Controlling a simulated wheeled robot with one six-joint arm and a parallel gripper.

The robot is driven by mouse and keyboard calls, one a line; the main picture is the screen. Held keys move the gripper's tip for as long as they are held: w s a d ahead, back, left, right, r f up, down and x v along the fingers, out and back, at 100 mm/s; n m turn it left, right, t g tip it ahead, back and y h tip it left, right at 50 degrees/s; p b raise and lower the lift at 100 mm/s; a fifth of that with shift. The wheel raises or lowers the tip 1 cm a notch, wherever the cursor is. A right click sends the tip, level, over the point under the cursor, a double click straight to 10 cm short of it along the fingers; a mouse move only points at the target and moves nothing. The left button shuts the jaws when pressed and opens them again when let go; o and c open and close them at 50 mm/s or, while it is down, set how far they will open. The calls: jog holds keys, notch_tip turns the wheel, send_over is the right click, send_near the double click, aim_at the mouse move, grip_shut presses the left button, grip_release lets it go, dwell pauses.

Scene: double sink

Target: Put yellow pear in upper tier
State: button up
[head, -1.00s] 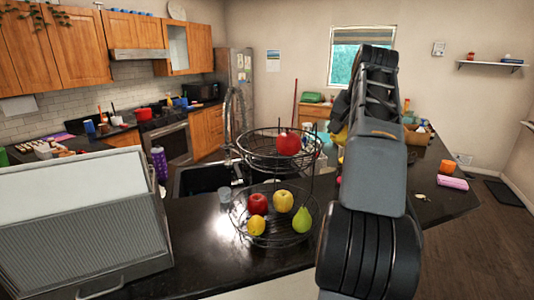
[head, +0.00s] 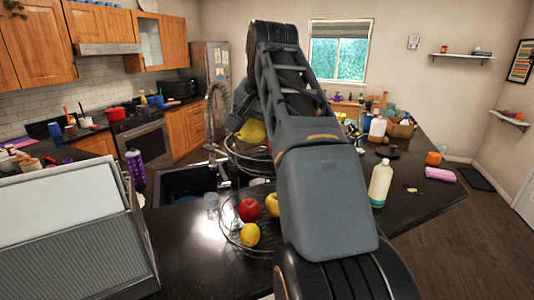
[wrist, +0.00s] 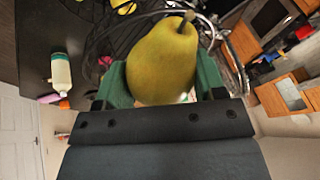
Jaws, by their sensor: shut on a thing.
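The yellow pear (head: 251,131) is held at the upper tier (head: 238,158) of the black wire stand, overlapping its rim in the head view. I cannot tell if it touches the wire. In the wrist view my gripper (wrist: 162,84) is shut on the pear (wrist: 165,62), one green finger on each side, stem pointing away. My arm hides the right part of both tiers in the head view. The lower tier (head: 231,238) holds a red apple (head: 249,210), a yellow apple (head: 272,204) and a lemon (head: 249,234).
A dark sink (head: 185,184) lies left of the stand. A grey bread box (head: 75,235) stands on the counter at the front left. A white bottle (head: 380,184) stands right of my arm, with a pink sponge (head: 440,174) farther right.

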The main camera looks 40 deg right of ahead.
aim_at(262, 128)
jog(key=w+d+f, duration=0.1)
jog(key=d+f, duration=0.1)
jog(key=w+d+f, duration=0.2)
jog(key=w+d+f+p, duration=0.1)
jog(key=w+d+f, duration=0.1)
jog(key=f, duration=0.1)
jog(key=shift+w+d, duration=0.15)
jog(key=shift+d, duration=0.1)
jog(key=f, duration=0.2)
jog(key=shift+w+d+f, duration=0.25)
jog(key=shift+f, duration=0.6)
jog(key=shift+f, duration=0.1)
jog(key=o, duration=1.1)
jog(key=shift+a+f, duration=0.1)
jog(key=shift+c, duration=0.2)
jog(key=shift+s+r, duration=0.15)
jog(key=shift+r, duration=0.3)
jog(key=v, duration=1.1)
jog(key=shift+r, duration=0.2)
